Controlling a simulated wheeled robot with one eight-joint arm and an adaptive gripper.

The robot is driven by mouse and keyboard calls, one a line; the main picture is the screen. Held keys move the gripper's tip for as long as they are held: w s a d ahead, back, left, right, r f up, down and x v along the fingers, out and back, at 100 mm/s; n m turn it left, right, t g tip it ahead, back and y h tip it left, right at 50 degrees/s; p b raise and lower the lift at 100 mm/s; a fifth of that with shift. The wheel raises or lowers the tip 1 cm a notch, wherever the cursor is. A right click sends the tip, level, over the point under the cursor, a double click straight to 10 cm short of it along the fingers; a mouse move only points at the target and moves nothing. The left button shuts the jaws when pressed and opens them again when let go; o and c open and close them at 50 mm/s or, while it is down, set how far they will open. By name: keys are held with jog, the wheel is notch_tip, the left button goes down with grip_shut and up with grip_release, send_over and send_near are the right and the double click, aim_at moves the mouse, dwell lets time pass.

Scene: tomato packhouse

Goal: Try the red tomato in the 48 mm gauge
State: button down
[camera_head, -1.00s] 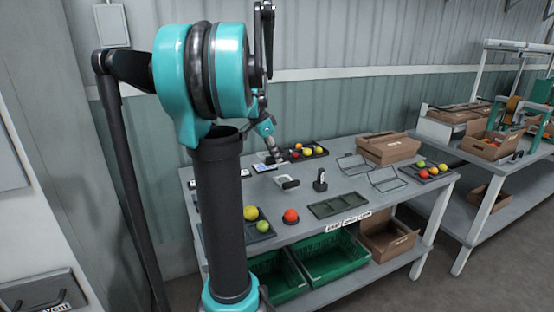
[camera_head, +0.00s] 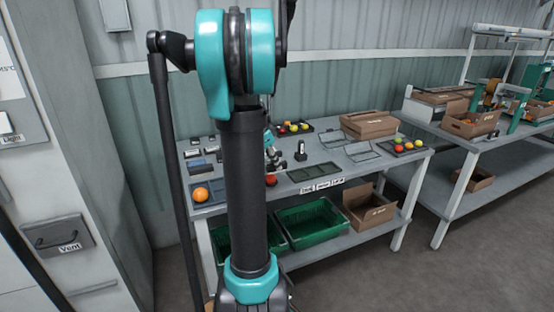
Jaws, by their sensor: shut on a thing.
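The red tomato (camera_head: 270,180) is near the front edge of the table, just right of my arm column, which partly covers it. My gripper (camera_head: 271,173) is small and partly hidden behind the column. It points down at the tomato and is shut on it. The tomato appears to be at table height; whether it is lifted at all cannot be told. I cannot make out which thing is the 48 mm gauge. A small black upright device (camera_head: 301,151) stands right of the gripper, and several small blocks (camera_head: 195,164) lie at the table's left.
An orange tomato (camera_head: 201,194) sits in a tray at the front left. An empty dark compartment tray (camera_head: 314,172) lies right of the gripper. Green crates (camera_head: 310,227) are below.

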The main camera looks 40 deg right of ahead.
jog(key=shift+f, duration=2.65)
jog(key=shift+f, duration=1)
jog(key=shift+r, duration=0.15)
jog(key=shift+r, duration=3.1)
